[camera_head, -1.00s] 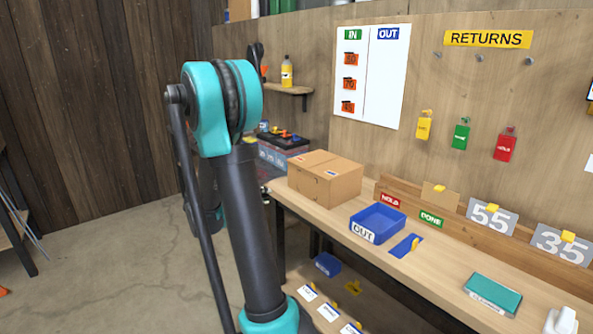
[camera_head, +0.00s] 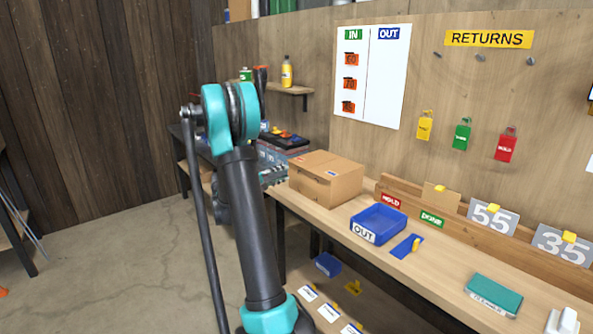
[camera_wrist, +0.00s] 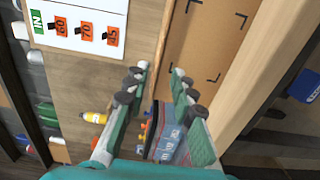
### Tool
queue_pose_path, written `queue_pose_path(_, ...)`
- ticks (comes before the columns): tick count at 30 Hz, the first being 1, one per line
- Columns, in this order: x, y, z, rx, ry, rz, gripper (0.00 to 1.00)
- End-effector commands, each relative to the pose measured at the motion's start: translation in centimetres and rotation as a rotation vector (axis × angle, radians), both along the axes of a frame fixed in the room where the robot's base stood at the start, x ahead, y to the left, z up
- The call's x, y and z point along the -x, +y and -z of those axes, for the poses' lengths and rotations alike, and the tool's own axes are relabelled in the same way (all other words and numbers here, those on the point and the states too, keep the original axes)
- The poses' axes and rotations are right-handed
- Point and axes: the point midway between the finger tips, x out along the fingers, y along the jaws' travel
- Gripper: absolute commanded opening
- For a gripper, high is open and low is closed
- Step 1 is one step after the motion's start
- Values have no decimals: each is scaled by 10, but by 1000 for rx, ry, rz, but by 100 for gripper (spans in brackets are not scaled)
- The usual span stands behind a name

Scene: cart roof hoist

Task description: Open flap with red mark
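A closed cardboard box (camera_head: 326,181) stands on the wooden workbench (camera_head: 440,268). In the head view, my gripper (camera_head: 272,176) shows partly beside the left side of the box, partly behind my arm. I cannot tell whether it touches the box. The wrist view also shows a brown surface (camera_wrist: 215,45) with black corner marks beyond the fingers.
A blue OUT tray (camera_head: 378,222) and a teal box (camera_head: 493,294) lie on the bench to the right. A low wooden rail with tags runs behind them. A shelf (camera_head: 290,90) with a yellow bottle (camera_head: 286,71) is on the wall.

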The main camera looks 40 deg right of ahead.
Motion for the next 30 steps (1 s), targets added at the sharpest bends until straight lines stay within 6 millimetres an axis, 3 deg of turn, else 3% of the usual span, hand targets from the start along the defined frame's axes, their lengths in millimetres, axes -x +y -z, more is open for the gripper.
queue_pose_path(6,-2,-42,0,0,0,2,25)
queue_pose_path(12,-5,-67,0,-1,0,2,25)
queue_pose_path(25,-6,-75,0,-1,0,-1,25)
queue_pose_path(30,-6,-74,0,-1,0,0,4)
